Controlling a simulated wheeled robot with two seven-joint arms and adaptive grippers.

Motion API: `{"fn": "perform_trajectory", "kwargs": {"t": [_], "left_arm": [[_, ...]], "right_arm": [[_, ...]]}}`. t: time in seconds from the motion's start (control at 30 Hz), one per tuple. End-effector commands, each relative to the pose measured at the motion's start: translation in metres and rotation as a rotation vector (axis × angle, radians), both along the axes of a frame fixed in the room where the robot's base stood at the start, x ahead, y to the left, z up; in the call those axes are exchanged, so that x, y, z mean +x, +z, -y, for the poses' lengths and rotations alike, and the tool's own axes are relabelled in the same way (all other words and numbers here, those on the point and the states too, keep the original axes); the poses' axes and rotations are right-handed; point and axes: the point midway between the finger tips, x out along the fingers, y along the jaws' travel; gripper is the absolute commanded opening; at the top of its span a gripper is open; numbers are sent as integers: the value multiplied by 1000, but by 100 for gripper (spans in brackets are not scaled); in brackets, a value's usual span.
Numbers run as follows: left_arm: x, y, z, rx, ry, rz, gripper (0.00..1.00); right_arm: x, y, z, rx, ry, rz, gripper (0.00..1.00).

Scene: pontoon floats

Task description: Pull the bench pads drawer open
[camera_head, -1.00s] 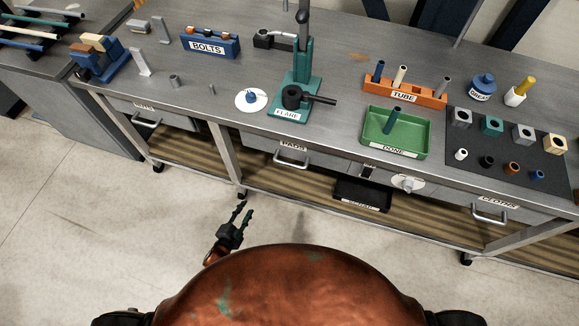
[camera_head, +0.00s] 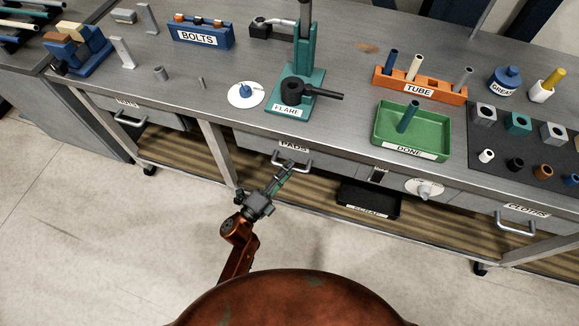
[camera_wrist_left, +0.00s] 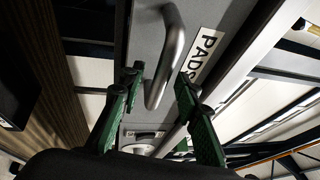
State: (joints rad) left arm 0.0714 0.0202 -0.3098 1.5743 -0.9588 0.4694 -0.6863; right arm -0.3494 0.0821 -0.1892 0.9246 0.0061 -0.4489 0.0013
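The bench pads drawer (camera_head: 327,168) is a grey drawer under the bench top, with a PADS label and a curved metal handle (camera_head: 303,166). It looks shut. In the left wrist view the handle (camera_wrist_left: 171,55) stands ahead, beside the PADS label (camera_wrist_left: 201,55). My left gripper (camera_head: 287,172) is at the handle's left part in the head view. In the left wrist view its green fingers (camera_wrist_left: 158,92) are apart, one on each side of the handle's near end, so it is open. I cannot tell whether a finger touches the handle. My right gripper is not in view.
A black scrap bin (camera_head: 368,199) sits below and right of the drawer. Bench legs (camera_head: 217,150) stand to the left. The green DONE tray (camera_head: 383,130) and teal flare tool (camera_head: 300,90) are on the bench top. The floor in front is clear.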

Motion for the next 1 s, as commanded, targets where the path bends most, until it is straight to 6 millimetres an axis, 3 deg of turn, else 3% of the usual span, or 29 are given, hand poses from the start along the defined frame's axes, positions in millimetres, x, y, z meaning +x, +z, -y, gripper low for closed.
{"fn": "perform_trajectory", "kwargs": {"t": [0.4, 0.83, 1.0], "left_arm": [[7, 2, 7, 0, 0, 0, 30], [7, 1, 6, 0, 0, -1, 1], [7, 1, 6, 0, 0, -1, 0]], "right_arm": [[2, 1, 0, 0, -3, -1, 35], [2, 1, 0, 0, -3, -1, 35], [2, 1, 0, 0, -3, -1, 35]]}}
